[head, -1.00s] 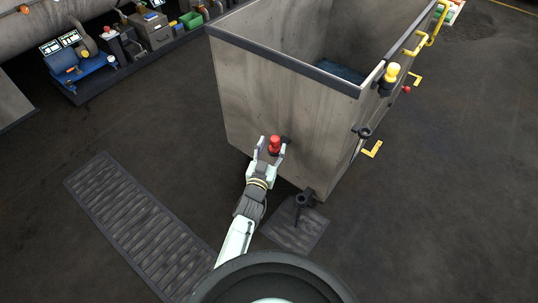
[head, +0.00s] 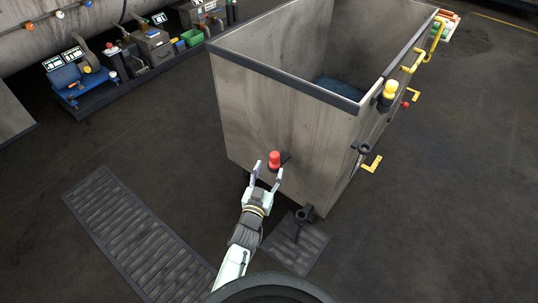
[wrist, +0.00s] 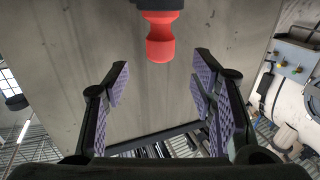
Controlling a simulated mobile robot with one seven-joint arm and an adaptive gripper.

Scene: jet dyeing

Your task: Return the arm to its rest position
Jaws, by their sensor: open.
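My gripper (head: 267,181) is open and empty, just below and in front of a red knob (head: 274,160) on the near wall of a large grey open-topped bin (head: 290,135). In the wrist view the red knob (wrist: 160,38) hangs at the top centre, beyond the open fingers (wrist: 158,95), with a clear gap to both. My arm reaches up from the bottom centre of the head view.
A yellow-topped post (head: 388,92) and yellow handle (head: 420,60) are on the bin's right side. A black pedal-like fitting (head: 303,216) stands at its near corner. A floor grate (head: 135,235) lies left. Machines with a blue unit (head: 75,82) stand at upper left. Dark floor is clear between.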

